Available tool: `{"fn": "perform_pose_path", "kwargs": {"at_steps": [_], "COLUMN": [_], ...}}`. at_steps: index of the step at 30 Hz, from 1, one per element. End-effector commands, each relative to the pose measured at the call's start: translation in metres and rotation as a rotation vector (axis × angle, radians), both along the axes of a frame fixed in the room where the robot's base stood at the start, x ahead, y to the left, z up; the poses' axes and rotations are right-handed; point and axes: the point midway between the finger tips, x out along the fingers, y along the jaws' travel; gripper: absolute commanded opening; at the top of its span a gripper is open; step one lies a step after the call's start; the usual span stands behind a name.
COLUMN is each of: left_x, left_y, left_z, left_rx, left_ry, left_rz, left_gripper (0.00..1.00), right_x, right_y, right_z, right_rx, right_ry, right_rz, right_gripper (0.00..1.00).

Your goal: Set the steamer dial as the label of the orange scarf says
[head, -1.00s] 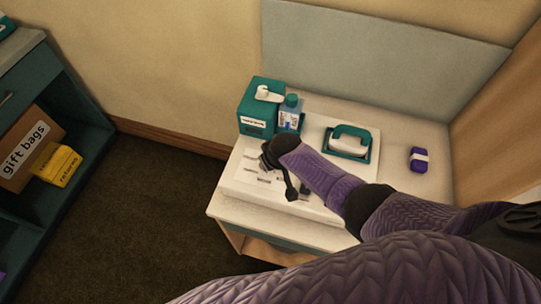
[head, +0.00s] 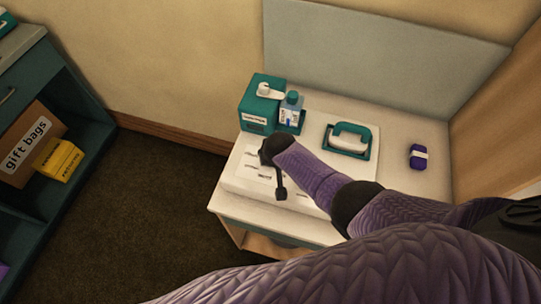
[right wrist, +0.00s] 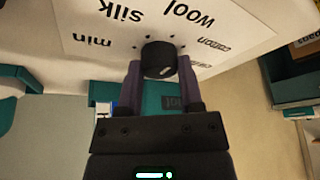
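My right gripper (right wrist: 159,68) has its two fingers on either side of the black steamer dial (right wrist: 159,58), and they appear to touch it. A small pale mark shows on the dial's face. The white panel (right wrist: 250,25) around it carries upside-down words: "min" at left, "silk", "wool", and smaller words at right that are hard to read. In the head view my right arm reaches in from the right, its gripper (head: 273,152) over the panel (head: 240,183), hiding the dial. The orange scarf and its label are not in view. My left gripper is not in view.
On the white-topped cabinet (head: 410,222) stand a teal box (head: 256,105), a bottle (head: 291,108), a teal holder with a handle (head: 349,140) and a purple, white-banded item (head: 418,157). At left a shelf holds a "gift bags" box (head: 28,148) and a yellow box (head: 62,160).

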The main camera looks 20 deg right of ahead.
Motion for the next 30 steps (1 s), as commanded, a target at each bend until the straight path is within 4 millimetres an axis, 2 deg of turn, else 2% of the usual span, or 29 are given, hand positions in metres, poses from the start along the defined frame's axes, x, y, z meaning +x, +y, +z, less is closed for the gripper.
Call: {"fn": "perform_pose_path", "kwargs": {"at_steps": [1, 4, 5, 14, 17, 21, 24, 30], "left_x": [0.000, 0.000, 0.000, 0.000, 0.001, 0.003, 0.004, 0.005], "left_y": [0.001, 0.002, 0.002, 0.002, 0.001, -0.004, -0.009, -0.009], "left_z": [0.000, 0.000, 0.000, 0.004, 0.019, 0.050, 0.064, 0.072], "left_rx": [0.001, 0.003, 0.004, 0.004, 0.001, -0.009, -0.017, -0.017], "left_ry": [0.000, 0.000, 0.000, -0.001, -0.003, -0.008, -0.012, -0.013], "left_rz": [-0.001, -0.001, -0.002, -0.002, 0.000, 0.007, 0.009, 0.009], "left_gripper": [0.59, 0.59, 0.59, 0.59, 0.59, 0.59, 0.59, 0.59], "right_x": [0.000, 0.000, 0.000, -0.001, -0.006, -0.019, -0.028, -0.037], "right_y": [0.000, 0.000, 0.000, 0.000, 0.000, 0.000, 0.000, -0.001], "right_z": [0.000, 0.000, 0.000, 0.004, 0.020, 0.056, 0.077, 0.093], "right_rx": [0.000, 0.000, 0.000, 0.000, 0.001, 0.001, 0.001, 0.000], "right_ry": [-0.002, -0.001, -0.001, 0.000, -0.001, -0.001, -0.002, -0.001], "right_rz": [0.000, 0.000, 0.000, 0.001, 0.001, 0.000, 0.000, 0.000], "right_gripper": [0.57, 0.78, 0.82, 0.82, 0.82, 0.82, 0.82, 0.82]}}
